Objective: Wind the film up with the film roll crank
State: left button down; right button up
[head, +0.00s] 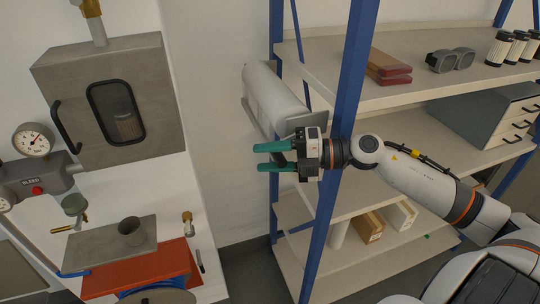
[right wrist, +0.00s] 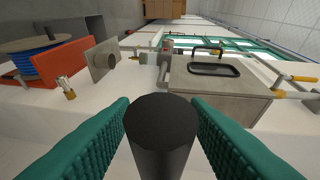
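The film roll (head: 275,95) is a pale grey-white cylinder mounted on the wall side of the blue rack, with a grey end plate (head: 304,122) at its near end. My right gripper (head: 265,157) is just below that end, its two teal fingers pointing left. In the right wrist view, a dark round crank handle (right wrist: 161,112) stands between the fingers, its flat end facing the camera. Pale background shows between handle and fingers lower down, so the fingers look apart around it. The rest of the crank is mostly hidden by the gripper. My left gripper is not in view.
A blue rack post (head: 343,125) stands right beside my right wrist. Shelves hold red-brown blocks (head: 388,68), dark goggles (head: 450,60) and a grey drawer box (head: 487,118). A grey cabinet (head: 70,100) with a handle hangs at left, above a red block (head: 135,272).

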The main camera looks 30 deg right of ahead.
jog(key=shift+s+d+f, duration=0.1)
jog(key=shift+s+d, duration=0.2)
jog(key=shift+d, duration=0.2)
jog(key=b+v, duration=0.2)
jog(key=v, duration=0.9)
jog(key=shift+b, duration=0.4)
